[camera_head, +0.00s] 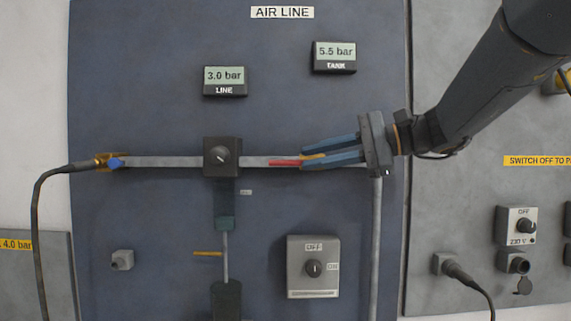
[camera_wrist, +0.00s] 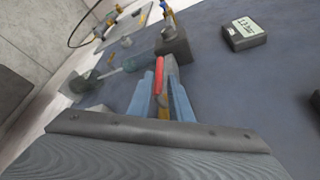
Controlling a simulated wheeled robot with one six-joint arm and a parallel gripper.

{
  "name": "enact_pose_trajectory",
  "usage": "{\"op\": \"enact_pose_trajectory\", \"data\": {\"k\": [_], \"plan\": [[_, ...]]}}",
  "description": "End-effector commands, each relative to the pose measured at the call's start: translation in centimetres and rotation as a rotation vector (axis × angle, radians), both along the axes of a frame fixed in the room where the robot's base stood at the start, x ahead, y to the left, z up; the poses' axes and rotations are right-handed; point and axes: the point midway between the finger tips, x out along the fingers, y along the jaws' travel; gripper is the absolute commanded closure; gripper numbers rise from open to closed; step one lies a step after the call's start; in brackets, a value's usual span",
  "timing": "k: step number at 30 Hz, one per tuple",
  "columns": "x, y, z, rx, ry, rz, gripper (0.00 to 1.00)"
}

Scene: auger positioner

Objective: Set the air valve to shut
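The air valve's red lever (camera_head: 285,163) lies along the grey horizontal pipe, just right of the regulator block. Its brass part (camera_head: 314,156) shows between the blue fingers of my gripper (camera_head: 303,157). In the wrist view the red lever (camera_wrist: 159,76) points away from me between the fingertips (camera_wrist: 161,78). A gap shows beside it, so my gripper looks open around the valve. Whether a finger touches the lever, I cannot tell. The fingers hide part of the valve body. The LINE display (camera_head: 225,80) reads 3.0 bar and the TANK display (camera_head: 334,56) reads 5.5 bar.
The dark regulator block (camera_head: 222,156) with a knob stands left of the lever. A brass fitting with a blue handle (camera_head: 115,162) and a black hose sits at the pipe's left end. An OFF/ON switch box (camera_head: 313,268) is below. A vertical pipe (camera_head: 375,240) runs below my gripper.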

Motion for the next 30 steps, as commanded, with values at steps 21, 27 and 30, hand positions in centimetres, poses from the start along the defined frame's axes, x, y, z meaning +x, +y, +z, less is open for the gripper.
{"op": "enact_pose_trajectory", "data": {"k": [21, 27, 30], "plan": [[2.6, 6.5, -1.6, -0.001, 0.002, -0.003, 0.81], [2.6, 6.5, -1.7, -0.001, 0.002, -0.003, 0.87], [2.6, 6.5, -1.6, -0.001, 0.001, -0.003, 1.0]]}}
